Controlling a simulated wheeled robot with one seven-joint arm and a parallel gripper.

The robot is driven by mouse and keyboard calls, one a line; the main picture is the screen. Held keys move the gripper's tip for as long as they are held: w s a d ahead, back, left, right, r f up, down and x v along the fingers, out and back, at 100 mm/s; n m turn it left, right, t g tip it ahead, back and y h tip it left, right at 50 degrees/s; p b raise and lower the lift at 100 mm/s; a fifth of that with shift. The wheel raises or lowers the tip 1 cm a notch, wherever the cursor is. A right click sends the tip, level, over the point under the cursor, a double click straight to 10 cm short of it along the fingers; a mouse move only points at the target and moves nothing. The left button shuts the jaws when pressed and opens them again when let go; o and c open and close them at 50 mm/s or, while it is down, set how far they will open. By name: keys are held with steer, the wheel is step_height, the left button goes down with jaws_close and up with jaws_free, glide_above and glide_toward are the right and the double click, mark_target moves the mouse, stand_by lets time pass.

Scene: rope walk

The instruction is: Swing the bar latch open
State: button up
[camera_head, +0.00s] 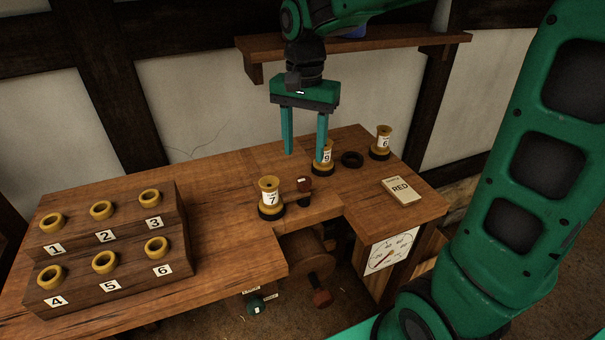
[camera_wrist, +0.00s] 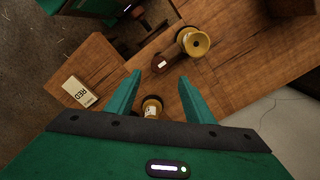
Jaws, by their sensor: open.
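I cannot make out the bar latch for certain in either view. A dark red knob-shaped piece (camera_head: 304,189) with a small white label stands on the bench near its inner front edge. It also shows in the wrist view (camera_wrist: 160,63), just beyond my fingertips. Below the bench top, a red handle (camera_head: 320,291) and a green handle (camera_head: 256,304) stick out by small labels; the red one may be on the latch. My gripper (camera_head: 305,155) points down above the back of the bench, jaws apart and empty. In the wrist view, my gripper (camera_wrist: 160,77) has nothing between its fingertips.
Spool 7 (camera_head: 269,193), spool 9 (camera_head: 324,163) and spool 6 (camera_head: 381,142) stand on the bench (camera_head: 225,180). A gauge (camera_head: 391,250) faces front. A numbered rack (camera_head: 112,230) fills the left.

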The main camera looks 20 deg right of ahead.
mark_target(304, 180)
step_height(304, 180, down, 8)
steer(key=shift+f, duration=0.15)
steer(key=shift+c, duration=0.2)
steer(key=c, duration=1)
